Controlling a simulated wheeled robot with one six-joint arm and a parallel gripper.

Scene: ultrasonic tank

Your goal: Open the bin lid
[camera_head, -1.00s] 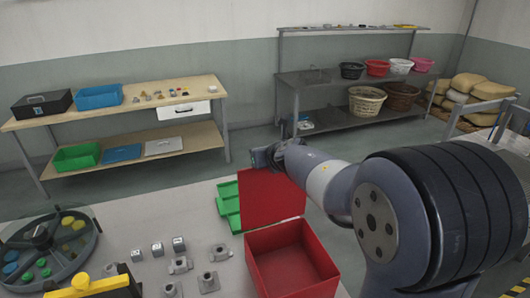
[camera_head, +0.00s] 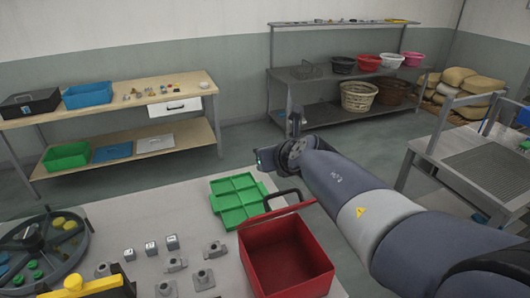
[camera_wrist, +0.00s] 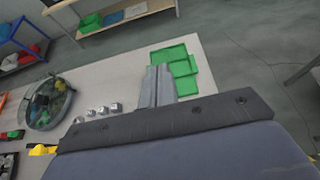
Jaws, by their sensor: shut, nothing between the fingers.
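The red bin (camera_head: 290,262) stands open on the near table, and I see into its interior. Its lid is no longer upright: only a thin red strip and a dark handle (camera_head: 283,196) show at the far rim, so the lid's exact angle is unclear. My gripper (camera_head: 276,148) is beyond the far side of the bin, above and apart from it. In the wrist view its fingers (camera_wrist: 158,82) are together with nothing between them. The bin does not show in the wrist view.
A green compartment tray (camera_head: 236,199) lies behind the bin, left of my arm. Several small grey metal parts (camera_head: 175,263) and a round dark carousel (camera_head: 45,250) stand to the left. A wooden bench (camera_head: 110,110) and a metal shelf (camera_head: 340,85) stand beyond open floor.

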